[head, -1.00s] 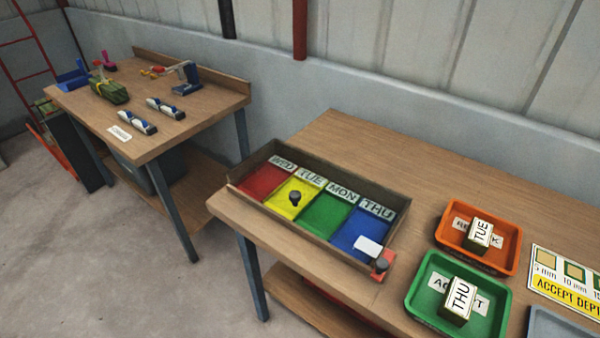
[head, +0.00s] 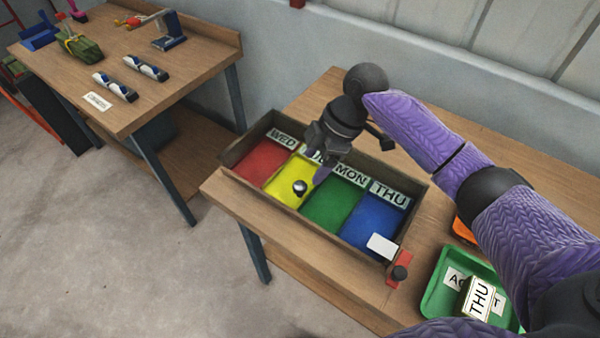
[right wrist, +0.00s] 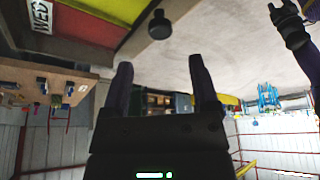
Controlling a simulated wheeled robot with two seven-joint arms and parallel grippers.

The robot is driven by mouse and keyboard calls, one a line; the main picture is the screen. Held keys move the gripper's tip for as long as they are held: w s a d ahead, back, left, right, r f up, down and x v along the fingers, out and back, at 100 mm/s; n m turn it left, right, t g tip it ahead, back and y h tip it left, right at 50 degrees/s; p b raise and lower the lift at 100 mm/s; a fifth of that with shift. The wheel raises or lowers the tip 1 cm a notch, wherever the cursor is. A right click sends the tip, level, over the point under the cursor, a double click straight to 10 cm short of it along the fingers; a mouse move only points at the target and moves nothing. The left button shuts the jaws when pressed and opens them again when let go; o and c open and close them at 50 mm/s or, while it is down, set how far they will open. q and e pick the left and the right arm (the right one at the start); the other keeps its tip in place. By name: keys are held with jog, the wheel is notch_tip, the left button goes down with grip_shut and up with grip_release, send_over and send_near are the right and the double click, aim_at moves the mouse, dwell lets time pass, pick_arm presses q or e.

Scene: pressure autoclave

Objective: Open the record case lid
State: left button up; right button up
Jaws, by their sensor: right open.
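The record case (head: 228,158) is a shallow brown tray-like box on the right-hand table. Its red, yellow, green and blue panels carry the labels WED, TUE, MON and THU. A dark round knob (head: 300,187) stands over the yellow panel; it also shows ahead of the fingers in the right wrist view (right wrist: 159,25). My right gripper (head: 317,170) is over the case, just behind the knob, fingers downward. In the right wrist view its fingers (right wrist: 161,75) are apart with nothing between them. A dark jointed shape, apparently my left gripper (right wrist: 288,22), shows at upper right; its opening is unclear.
A red block with a black knob (head: 399,272) sits at the case's front right corner, beside a white card (head: 382,246). A green tray (head: 434,290) holds a THU block (head: 477,298). An orange tray (head: 461,231) is mostly behind my arm. Another table (head: 150,110) stands left.

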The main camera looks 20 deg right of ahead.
aim_at(301, 185)
jog(key=b+x, duration=0.1)
jog(key=x, duration=0.5)
jog(key=shift+a+f, duration=0.15)
jog(key=shift+f, duration=0.15)
grip_shut()
dwell(0.9)
